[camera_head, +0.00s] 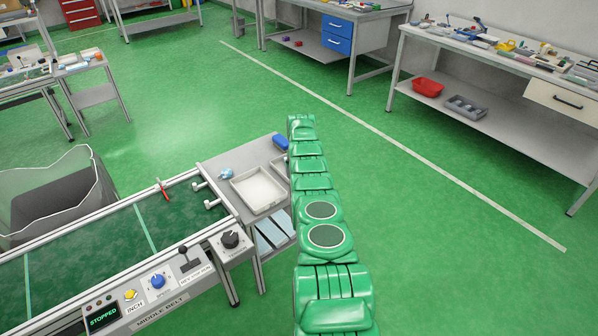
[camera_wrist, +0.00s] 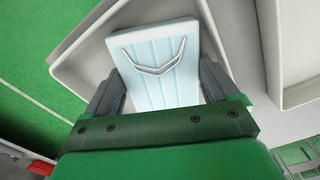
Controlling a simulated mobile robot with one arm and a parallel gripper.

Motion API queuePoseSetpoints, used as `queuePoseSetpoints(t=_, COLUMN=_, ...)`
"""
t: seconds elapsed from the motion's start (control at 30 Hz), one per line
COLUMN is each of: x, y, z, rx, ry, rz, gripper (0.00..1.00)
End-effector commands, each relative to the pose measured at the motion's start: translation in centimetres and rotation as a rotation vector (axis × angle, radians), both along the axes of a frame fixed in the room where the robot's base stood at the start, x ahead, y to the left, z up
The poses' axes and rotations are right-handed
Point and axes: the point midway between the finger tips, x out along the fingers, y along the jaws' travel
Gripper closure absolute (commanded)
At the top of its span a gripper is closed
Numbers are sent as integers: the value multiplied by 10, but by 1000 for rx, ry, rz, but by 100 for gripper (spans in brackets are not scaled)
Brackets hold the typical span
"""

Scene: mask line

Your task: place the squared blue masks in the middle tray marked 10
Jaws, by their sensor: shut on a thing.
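My gripper (camera_wrist: 160,72) is shut on a light blue pleated mask (camera_wrist: 155,55), rectangular with a pale bent strip across it. The mask lies between the two dark fingers, over a white tray (camera_wrist: 68,62) in the wrist view; whether it touches the tray floor I cannot tell. A second pale tray (camera_wrist: 262,45) shows at the right of that view. In the head view my arm hides the gripper and the held mask. A white tray (camera_head: 238,192) stands there on a grey table, left of my arm. No 10 marking can be read.
A conveyor (camera_head: 100,248) with a STOPPED display (camera_head: 103,316) runs at lower left. A small light blue item (camera_head: 226,173) and a dark blue item (camera_head: 280,142) lie on the grey table (camera_head: 232,158). A bin (camera_head: 60,200) stands behind the conveyor. Floor at right is clear.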

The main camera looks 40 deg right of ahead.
Motion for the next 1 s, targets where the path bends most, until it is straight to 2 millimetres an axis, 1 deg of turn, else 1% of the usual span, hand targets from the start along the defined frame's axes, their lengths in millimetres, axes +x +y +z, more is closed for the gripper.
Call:
queuePoseSetpoints(t=0.03, x=0, y=0, z=0, rx=0, ry=0, rz=0, gripper=7)
queuePoseSetpoints(t=0.1, x=0, y=0, z=0, rx=0, ry=0, rz=0, gripper=0)
queuePoseSetpoints(t=0.57, x=0, y=0, z=3, rx=0, ry=0, rz=0, gripper=0)
queuePoseSetpoints(t=0.77, x=0, y=0, z=14, rx=1, ry=2, rz=0, gripper=0)
queuePoseSetpoints(t=1.0, x=0, y=0, z=34, rx=-1, ry=0, rz=0, gripper=0)
